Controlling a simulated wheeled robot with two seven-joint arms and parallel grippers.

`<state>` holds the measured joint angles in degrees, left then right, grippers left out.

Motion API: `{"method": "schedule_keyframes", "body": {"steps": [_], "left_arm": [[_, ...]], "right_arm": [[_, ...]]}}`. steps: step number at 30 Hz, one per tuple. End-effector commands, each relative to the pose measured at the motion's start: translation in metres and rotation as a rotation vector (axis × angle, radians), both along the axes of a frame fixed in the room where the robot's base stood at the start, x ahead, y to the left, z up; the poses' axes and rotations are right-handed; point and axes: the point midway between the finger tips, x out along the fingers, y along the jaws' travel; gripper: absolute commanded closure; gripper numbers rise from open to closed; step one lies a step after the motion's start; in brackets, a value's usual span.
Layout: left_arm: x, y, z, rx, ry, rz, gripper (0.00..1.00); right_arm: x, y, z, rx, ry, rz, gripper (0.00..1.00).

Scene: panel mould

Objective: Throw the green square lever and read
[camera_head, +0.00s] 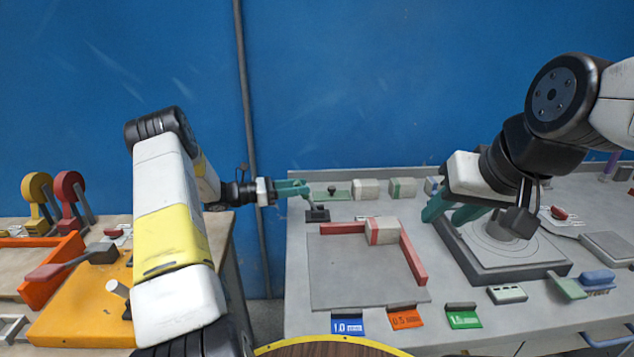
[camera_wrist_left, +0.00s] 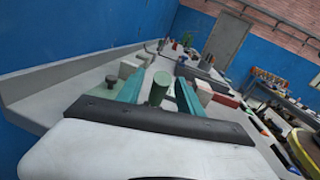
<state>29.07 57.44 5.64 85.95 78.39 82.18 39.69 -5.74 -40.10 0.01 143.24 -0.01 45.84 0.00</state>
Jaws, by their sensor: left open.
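My left gripper (camera_head: 306,188) is open at the back of the grey bench, just above a small dark lever base (camera_head: 317,214). No square green lever can be made out for certain. My right gripper (camera_head: 441,218) has its teal fingers apart and empty, over the left side of a grey round-plate device (camera_head: 500,252).
A grey plate (camera_head: 340,275) with red bars and a block (camera_head: 382,231) lies in front. A green plate with a dark knob (camera_head: 340,196) and pale blocks (camera_head: 366,189) line the back. Blue, orange and green tags (camera_head: 463,318) stand at the front edge.

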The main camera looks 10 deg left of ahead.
Motion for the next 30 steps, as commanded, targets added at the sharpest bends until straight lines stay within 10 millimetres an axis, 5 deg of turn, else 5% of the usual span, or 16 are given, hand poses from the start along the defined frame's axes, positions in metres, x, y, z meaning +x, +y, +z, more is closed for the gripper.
{"method": "schedule_keyframes", "body": {"steps": [6,16,23,30], "left_arm": [[0.01,-0.025,0.0,0.001,-0.001,-0.001,0.57],[0.011,-0.03,0.0,0.001,-0.001,0.0,0.57],[0.011,-0.029,0.0,0.001,-0.001,0.0,0.98],[0.011,-0.029,0.0,0.001,-0.001,0.0,1.0]], "right_arm": [[0.0,0.0,0.0,0.0,0.0,0.0,0.64],[0.0,0.0,0.0,0.0,0.0,0.0,0.64],[0.0,0.0,0.0,0.0,0.0,0.0,0.64],[0.0,0.0,0.0,0.0,0.0,0.0,0.64]]}}
